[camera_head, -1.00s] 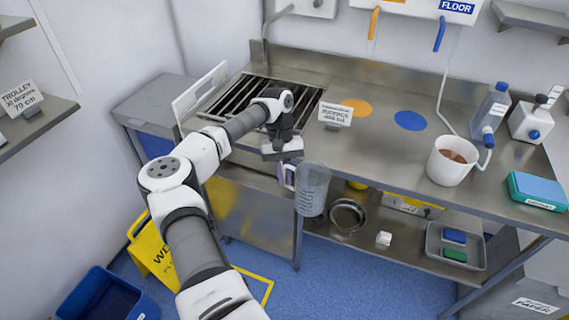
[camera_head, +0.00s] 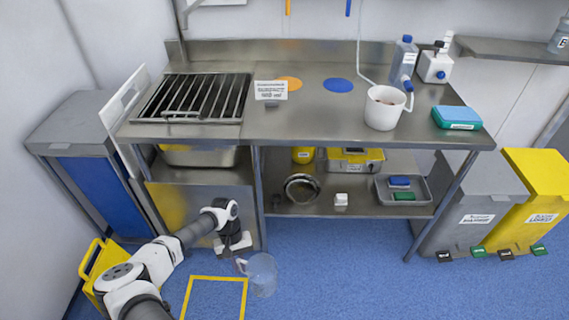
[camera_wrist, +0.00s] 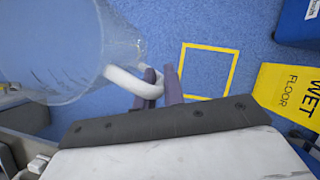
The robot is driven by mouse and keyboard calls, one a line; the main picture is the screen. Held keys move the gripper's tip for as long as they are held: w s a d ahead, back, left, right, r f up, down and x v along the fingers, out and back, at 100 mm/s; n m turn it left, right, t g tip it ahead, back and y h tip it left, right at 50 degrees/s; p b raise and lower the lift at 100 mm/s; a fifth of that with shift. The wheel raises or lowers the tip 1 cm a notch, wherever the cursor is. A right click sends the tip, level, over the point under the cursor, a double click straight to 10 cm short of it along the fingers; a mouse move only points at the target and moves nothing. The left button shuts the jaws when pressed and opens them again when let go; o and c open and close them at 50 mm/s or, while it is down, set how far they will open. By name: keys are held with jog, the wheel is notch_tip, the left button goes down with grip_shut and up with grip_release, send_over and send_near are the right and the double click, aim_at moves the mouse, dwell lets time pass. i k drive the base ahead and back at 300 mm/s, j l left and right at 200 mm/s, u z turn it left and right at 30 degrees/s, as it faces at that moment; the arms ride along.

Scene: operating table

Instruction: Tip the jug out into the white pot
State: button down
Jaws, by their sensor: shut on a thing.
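The clear jug (camera_head: 262,276) hangs in front of the steel table, over the blue floor, and looks roughly upright. My gripper (camera_head: 240,262) is shut on the jug's handle. In the wrist view the purple-grey fingers of my gripper (camera_wrist: 162,88) close around the white handle, and the clear jug wall (camera_wrist: 50,50) fills the upper left. I cannot make out any contents in the jug. The white pot (camera_head: 383,112) stands upright on the right part of the tabletop, apart from the jug, with something brownish inside.
A spray bottle (camera_head: 404,60), a white bottle (camera_head: 436,66) and a teal-blue box (camera_head: 457,118) stand around the pot. A slatted rack (camera_head: 195,98) is at the left. A yellow wet-floor sign (camera_wrist: 290,92) and yellow floor square (camera_head: 216,279) are near my arm.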

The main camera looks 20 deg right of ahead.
aim_at(383, 109)
jog(key=l+u, duration=0.2)
jog(key=l, duration=0.5)
jog(key=l+u, duration=0.15)
jog(key=l, duration=0.5)
jog(key=l+u, duration=0.2)
jog(key=l, duration=0.5)
jog(key=l+u, duration=0.2)
jog(key=l, duration=0.5)
jog(key=k+l+u, duration=0.2)
jog(key=l, duration=0.45)
